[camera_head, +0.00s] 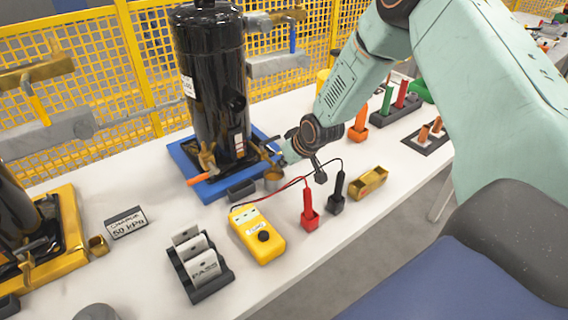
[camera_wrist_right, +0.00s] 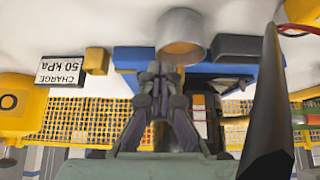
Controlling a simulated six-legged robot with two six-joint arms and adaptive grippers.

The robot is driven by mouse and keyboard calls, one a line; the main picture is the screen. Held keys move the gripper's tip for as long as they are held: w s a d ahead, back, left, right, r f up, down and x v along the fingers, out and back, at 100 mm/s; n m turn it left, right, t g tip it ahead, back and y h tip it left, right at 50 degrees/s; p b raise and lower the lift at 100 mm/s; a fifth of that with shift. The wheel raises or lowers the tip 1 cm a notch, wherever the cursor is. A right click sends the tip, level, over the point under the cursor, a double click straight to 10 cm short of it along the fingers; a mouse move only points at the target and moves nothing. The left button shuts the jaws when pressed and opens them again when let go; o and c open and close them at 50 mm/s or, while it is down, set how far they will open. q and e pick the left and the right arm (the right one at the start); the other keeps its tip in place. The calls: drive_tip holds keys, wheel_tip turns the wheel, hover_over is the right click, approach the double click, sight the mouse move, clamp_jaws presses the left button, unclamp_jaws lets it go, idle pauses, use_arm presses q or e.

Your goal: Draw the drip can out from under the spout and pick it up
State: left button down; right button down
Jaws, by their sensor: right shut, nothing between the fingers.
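The drip can (camera_head: 273,181) is a small tan-grey metal cup at the front right edge of the blue pallet under the black compressor (camera_head: 215,85). It shows large in the right wrist view (camera_wrist_right: 182,38), just beyond my fingertips. A brass fitting that looks like the spout (camera_head: 268,149) sits above and behind it, partly hidden by my gripper. My right gripper (camera_head: 288,158) is right above and beside the can. In the right wrist view its fingers (camera_wrist_right: 162,71) are together and empty; I cannot tell whether they touch the can. My left gripper is not in view.
A dark block (camera_head: 241,190) stands just left of the can. A yellow meter (camera_head: 257,235) with red and black probes (camera_head: 309,209) stands in front, its leads arching near my gripper. A brass box (camera_head: 370,181) lies to the right. The front table edge is bare.

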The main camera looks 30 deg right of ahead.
drive_tip(key=shift+s+a+f+b, duration=0.15)
drive_tip(key=shift+s+f+b, duration=0.1)
drive_tip(key=shift+b, duration=0.3)
drive_tip(key=shift+w+f, duration=0.15)
drive_tip(key=shift+f, duration=0.15)
drive_tip(key=shift+w+f, duration=0.15)
drive_tip(key=shift+f, duration=0.2)
drive_tip(key=shift+s+r, duration=0.15)
drive_tip(key=shift+s, duration=0.15)
